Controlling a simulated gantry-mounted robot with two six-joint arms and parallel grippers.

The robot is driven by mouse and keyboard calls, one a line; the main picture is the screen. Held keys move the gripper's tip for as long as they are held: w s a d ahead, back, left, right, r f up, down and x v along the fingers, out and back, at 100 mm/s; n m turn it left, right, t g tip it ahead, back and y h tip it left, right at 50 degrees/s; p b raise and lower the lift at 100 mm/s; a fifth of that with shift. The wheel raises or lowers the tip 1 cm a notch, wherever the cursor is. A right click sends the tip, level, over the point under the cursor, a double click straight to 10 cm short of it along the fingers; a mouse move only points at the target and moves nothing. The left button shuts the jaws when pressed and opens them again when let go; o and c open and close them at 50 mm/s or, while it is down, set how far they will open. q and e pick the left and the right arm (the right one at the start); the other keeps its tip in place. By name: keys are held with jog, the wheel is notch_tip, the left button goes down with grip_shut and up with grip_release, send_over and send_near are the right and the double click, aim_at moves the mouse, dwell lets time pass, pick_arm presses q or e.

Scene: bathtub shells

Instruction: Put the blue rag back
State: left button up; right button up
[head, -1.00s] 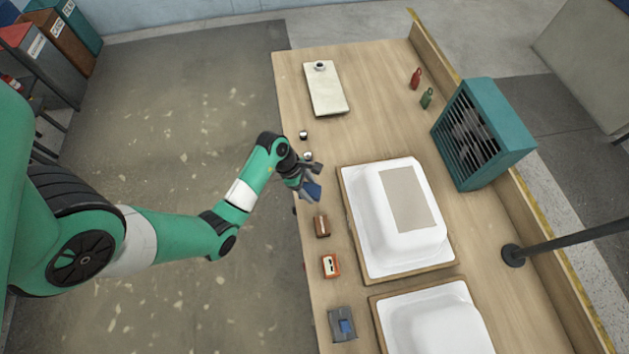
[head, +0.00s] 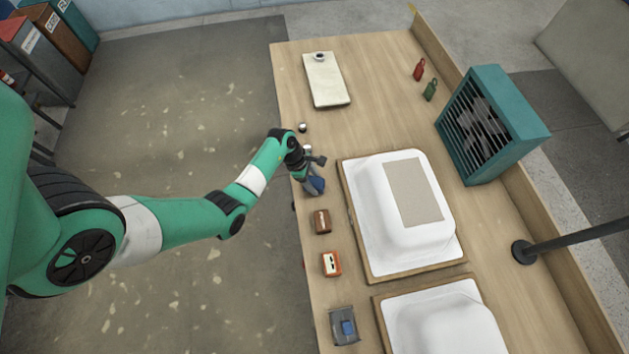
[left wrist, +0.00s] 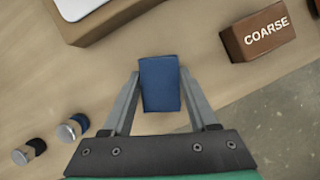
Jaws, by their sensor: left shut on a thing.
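The blue rag (head: 317,185), a small folded block, is between the fingers of my left gripper (head: 313,176), near the table's left edge. In the left wrist view the rag (left wrist: 160,84) sits between the two grey fingers of the gripper (left wrist: 161,76), which is shut on it. The table top shows beyond it; I cannot tell the gap below the rag. Another small blue piece (head: 347,327) lies on a grey tray (head: 338,312) at the table's front left. My right gripper is not in view.
A brown block marked COARSE (left wrist: 262,32) stands close to the gripper. An orange box (head: 331,263) is nearer the front. White tub shells (head: 378,220) on wooden boards lie right of the gripper. Small capped jars (left wrist: 70,130) stand by the edge.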

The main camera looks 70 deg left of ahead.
pick_arm(q)
jog(key=o, duration=1.3)
jog(key=shift+f, duration=0.1)
jog(key=shift+r, duration=0.3)
jog(key=p+v, duration=0.4)
jog(key=v, duration=0.7)
jog(key=shift+r+p, duration=0.35)
jog(key=shift+s+a, duration=0.1)
